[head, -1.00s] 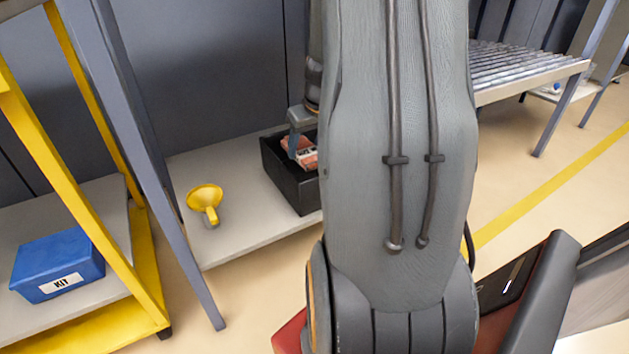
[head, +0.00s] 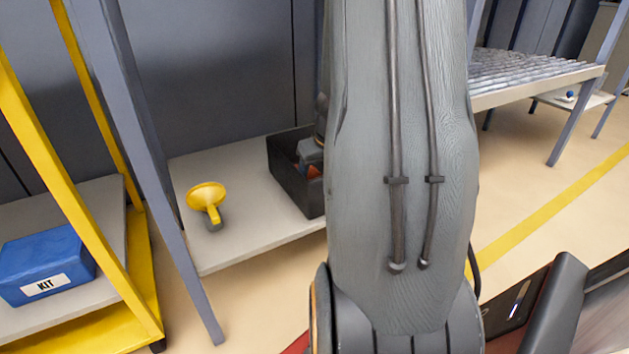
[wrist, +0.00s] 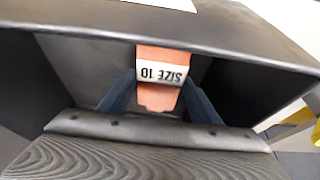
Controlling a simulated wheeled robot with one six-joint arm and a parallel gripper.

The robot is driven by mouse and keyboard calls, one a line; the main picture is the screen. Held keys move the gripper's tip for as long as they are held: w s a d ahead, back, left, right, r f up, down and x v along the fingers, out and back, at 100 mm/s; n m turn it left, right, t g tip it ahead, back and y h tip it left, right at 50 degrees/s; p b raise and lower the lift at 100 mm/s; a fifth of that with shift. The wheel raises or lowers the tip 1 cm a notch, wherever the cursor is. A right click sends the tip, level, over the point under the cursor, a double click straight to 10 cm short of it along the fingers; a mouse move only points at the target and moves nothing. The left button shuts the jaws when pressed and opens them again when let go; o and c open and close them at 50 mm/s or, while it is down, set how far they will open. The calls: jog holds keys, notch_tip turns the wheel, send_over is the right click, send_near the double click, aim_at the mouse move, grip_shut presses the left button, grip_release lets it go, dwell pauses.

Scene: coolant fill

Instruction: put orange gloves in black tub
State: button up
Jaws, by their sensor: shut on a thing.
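The orange gloves (wrist: 160,75), with a white band reading "SIZE 10", are between the two fingers of my gripper (wrist: 158,98) in the wrist view. My gripper is shut on them. The gloves are inside the black tub (wrist: 230,38), below its rim. In the head view the black tub (head: 290,180) stands on a grey shelf. A small orange patch of the gloves (head: 313,170) shows there beside my gripper. My arm hides the right part of the tub and most of the gloves.
A blue box marked KIT (head: 45,265) sits on a yellow-framed rack at the left. A grey post (head: 150,150) rises between them. A roller conveyor (head: 535,70) is at the right.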

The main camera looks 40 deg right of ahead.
jog(key=shift+f, duration=0.1)
jog(key=o, duration=1)
jog(key=shift+o, duration=0.2)
jog(key=p+v, duration=0.7)
jog(key=v, duration=0.5)
